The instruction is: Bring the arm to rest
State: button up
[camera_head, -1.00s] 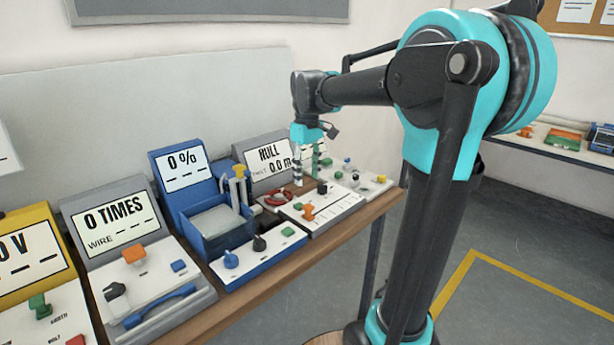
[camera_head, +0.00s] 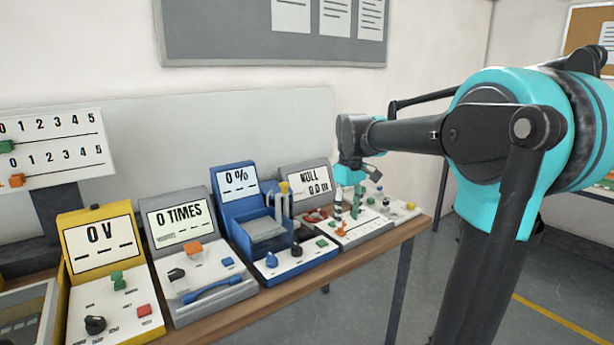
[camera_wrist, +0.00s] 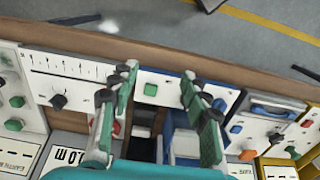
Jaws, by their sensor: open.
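A white panel with a green button (camera_wrist: 150,90) shows beyond the gap. In the head view, I cannot tell how far the fingertips are above the panels. My arm reaches in from the right with its elbow high.
The wooden bench (camera_head: 395,245) holds a yellow 0 V station (camera_head: 90,235), a grey 0 TIMES station (camera_head: 180,224), and a blue 0 % station (camera_head: 236,183) with an open bin. Several knobs and buttons stick up. Open floor (camera_head: 405,295) lies in front of the bench.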

jog(key=s+d+f+m+t, duration=0.2)
jog(key=s+d+f+m, duration=0.1)
jog(key=s+f, duration=0.6)
jog(key=s+d+f+m+t, duration=0.2)
jog(key=s+d+f+m, duration=0.2)
jog(key=s+f, duration=0.6)
notch_tip(320, 180, down, 3)
jog(key=shift+d, duration=0.3)
